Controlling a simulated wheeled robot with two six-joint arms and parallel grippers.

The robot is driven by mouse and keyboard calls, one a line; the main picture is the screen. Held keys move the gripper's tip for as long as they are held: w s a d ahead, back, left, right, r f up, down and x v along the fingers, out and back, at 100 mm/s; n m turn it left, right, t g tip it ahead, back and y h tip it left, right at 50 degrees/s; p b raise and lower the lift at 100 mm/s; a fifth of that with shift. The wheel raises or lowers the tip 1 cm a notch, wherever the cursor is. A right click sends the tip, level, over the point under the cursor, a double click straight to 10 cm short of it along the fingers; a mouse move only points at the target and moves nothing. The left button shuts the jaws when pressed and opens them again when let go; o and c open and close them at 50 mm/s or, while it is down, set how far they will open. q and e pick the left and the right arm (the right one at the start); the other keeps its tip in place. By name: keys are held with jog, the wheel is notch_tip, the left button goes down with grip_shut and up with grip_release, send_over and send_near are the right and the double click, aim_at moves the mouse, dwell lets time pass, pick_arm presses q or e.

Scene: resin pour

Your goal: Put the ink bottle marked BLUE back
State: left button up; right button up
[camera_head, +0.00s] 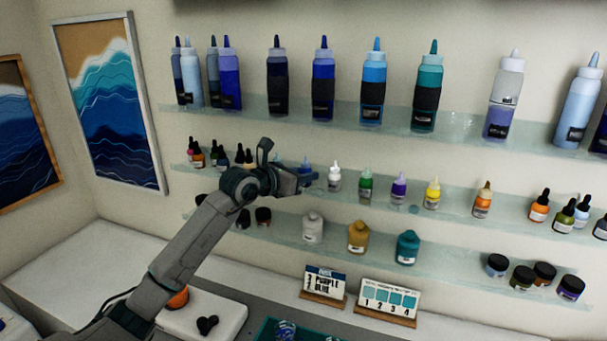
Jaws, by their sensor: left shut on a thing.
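My left gripper (292,177) reaches up from the lower left to the middle glass shelf (455,205). It is shut on a small blue bottle (305,168), which is mostly hidden by the fingers; its marking cannot be read. The bottle is at the shelf, left of a white-capped bottle (334,177). I cannot tell whether its base touches the glass. Green (365,187), purple (398,188) and yellow (432,193) bottles stand further right in the same row. My right gripper is not in view.
Tall squeeze bottles (322,80) stand on the upper shelf. Jars (358,236) stand on the lower shelf. Dropper bottles (197,158) crowd the middle shelf's left end. Two small cards (325,284) (387,300) stand on the counter below. Free glass lies between the yellow and orange bottles.

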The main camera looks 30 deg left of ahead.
pick_arm(q)
jog(key=o, duration=1)
jog(key=shift+c, duration=0.2)
jog(key=shift+r+p, duration=0.3)
jog(key=shift+p, duration=0.1)
jog(key=b+v, duration=1.2)
jog(key=b, duration=0.4)
jog(key=shift+f, duration=0.1)
